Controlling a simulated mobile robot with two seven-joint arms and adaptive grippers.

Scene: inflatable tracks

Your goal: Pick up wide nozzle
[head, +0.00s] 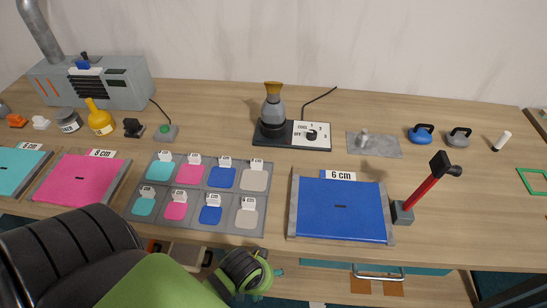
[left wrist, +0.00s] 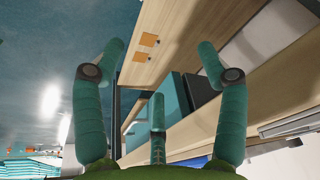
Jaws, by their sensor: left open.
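I cannot tell for sure which thing is the wide nozzle. A small black piece (head: 133,127) with a flared shape, which may be it, lies on the bench at the back left in the head view. My left arm comes in at the lower left, and my left gripper (head: 262,272) is in front of the bench's front edge, well apart from that piece. In the left wrist view the left gripper (left wrist: 160,62) has its teal fingers spread with nothing between them. My right gripper is out of view.
A sample board (head: 203,190) and a blue 6 cm pad (head: 341,208) lie in front.

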